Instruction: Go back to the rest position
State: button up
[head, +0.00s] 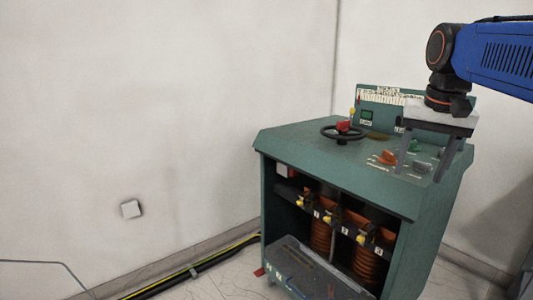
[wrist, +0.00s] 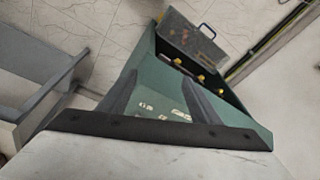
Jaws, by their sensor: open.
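My gripper (head: 425,155) hangs at the end of my blue arm, over the right side of the green transformer cabinet (head: 340,165) in the head view. Its two grey fingers are spread apart with nothing between them. One finger overlaps the control panel in the picture, near an orange knob (head: 387,158) and a green knob (head: 414,145); I cannot tell the exact height above the panel. In the wrist view, the open fingers (wrist: 165,95) point at the cabinet's top, and its panel labels show between them.
A black handwheel (head: 343,132) with a red centre stands on the cabinet top. Cables (head: 190,272) run along the left wall's foot. Walls stand close behind.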

jog(key=s+a+f+n+t, duration=0.1)
jog(key=s+a+f+n, duration=0.1)
jog(key=s+f, duration=0.6)
jog(key=s+a+f+n+t, duration=0.1)
jog(key=s+a+f+n, duration=0.2)
jog(key=s+f, duration=0.5)
notch_tip(320, 180, down, 9)
jog(key=shift+s+a+r, duration=0.1)
jog(key=shift+s+a, duration=0.2)
jog(key=shift+a, duration=0.05)
